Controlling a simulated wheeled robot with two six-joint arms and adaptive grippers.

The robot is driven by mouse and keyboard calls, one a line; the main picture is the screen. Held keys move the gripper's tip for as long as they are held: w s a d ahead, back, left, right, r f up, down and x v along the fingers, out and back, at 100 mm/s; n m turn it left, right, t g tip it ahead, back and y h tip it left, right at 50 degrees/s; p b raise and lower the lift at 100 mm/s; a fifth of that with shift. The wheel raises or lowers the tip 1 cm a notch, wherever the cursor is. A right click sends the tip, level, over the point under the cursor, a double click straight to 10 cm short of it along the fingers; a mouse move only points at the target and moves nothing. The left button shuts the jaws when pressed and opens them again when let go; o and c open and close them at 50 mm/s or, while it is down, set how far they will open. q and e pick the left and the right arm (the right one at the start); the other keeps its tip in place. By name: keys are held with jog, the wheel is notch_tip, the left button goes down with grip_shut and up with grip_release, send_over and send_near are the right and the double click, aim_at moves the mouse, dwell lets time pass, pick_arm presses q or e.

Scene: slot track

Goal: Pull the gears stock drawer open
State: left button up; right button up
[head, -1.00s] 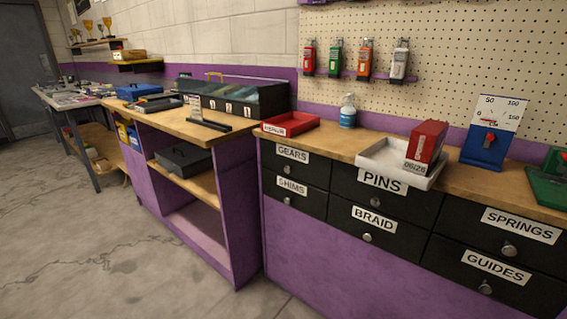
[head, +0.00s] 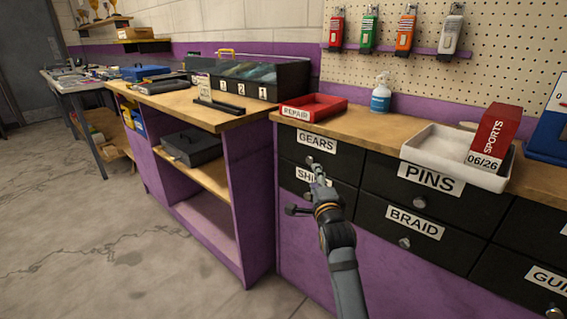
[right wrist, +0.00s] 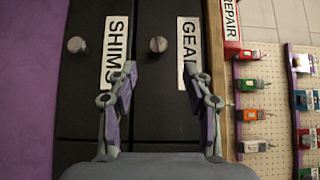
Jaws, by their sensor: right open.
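The gears drawer is a black drawer front (head: 345,160) with a white GEARS label (head: 316,141), top left in the black cabinet. It looks shut, flush with its neighbours. Its round metal knob (right wrist: 158,44) shows in the right wrist view, centred between and beyond the fingertips. My right gripper (head: 302,187) is open in front of the gears and shims drawers and partly hides the SHIMS label. In the right wrist view the open gripper (right wrist: 159,74) has nothing between its fingers; they look short of the knob. My left gripper is not in view.
The shims drawer, with its knob (right wrist: 76,44), is directly below. A red REPAIR tray (head: 314,107) sits on the worktop above. A white tray (head: 455,157) with a red box (head: 494,137) is to its right. A purple shelf unit (head: 240,200) stands left; floor in front is clear.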

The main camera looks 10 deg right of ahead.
aim_at(311, 162)
jog(key=w, duration=0.3)
jog(key=w+d+b, duration=0.1)
jog(key=w, duration=0.2)
jog(key=w+b, duration=0.1)
jog(key=w, duration=0.3)
jog(key=shift+w+d+f, duration=0.1)
jog(key=shift+d, duration=0.2)
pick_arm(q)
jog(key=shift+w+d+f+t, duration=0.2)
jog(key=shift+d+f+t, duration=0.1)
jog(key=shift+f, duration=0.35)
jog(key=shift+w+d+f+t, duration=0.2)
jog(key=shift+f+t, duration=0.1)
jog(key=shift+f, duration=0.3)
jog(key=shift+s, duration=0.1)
pick_arm(e)
grip_shut()
